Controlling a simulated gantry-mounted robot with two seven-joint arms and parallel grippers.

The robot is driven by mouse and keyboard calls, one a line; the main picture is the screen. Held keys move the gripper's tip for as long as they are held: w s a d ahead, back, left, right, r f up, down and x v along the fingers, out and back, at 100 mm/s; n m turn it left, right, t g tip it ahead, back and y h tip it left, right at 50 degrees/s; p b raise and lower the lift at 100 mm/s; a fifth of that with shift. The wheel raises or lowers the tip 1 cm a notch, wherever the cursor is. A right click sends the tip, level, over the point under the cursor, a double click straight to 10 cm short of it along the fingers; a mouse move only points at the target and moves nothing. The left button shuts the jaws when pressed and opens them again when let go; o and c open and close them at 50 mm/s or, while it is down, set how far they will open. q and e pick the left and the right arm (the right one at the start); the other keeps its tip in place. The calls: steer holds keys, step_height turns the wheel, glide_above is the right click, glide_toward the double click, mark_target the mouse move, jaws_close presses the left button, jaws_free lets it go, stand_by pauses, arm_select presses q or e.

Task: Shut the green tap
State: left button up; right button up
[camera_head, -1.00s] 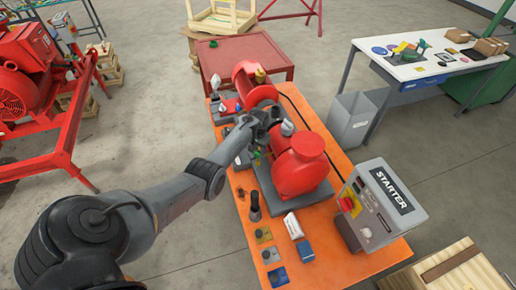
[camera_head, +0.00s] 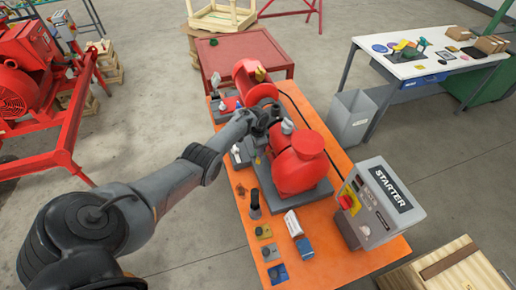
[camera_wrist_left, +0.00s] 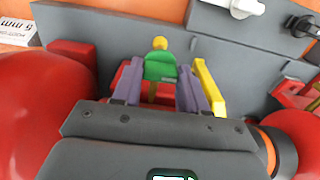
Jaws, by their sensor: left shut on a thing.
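The green tap (camera_wrist_left: 160,67) shows in the left wrist view, a green handle with a yellow knob at its far end. It sits between the two grey-purple fingers of my left gripper (camera_wrist_left: 160,82), which is shut on it. In the head view my left gripper (camera_head: 262,120) is over the red pump (camera_head: 298,165) on the orange table (camera_head: 235,228), and the tap is hidden there. My right gripper is in neither view.
A yellow bar (camera_wrist_left: 209,88) stands close beside the right finger in the wrist view. A white handle (camera_wrist_left: 235,7) is at the top right. The grey starter box (camera_head: 381,205) stands on the table's right side. Small blocks lie along the front.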

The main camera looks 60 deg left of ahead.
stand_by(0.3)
arm_select(q)
steer(key=o, duration=1.1)
steer(key=shift+c, duration=0.2)
steer(key=shift+r, duration=0.15)
steer(key=shift+r, duration=0.3)
step_height(320, 180, up, 10)
steer(key=p, duration=0.3)
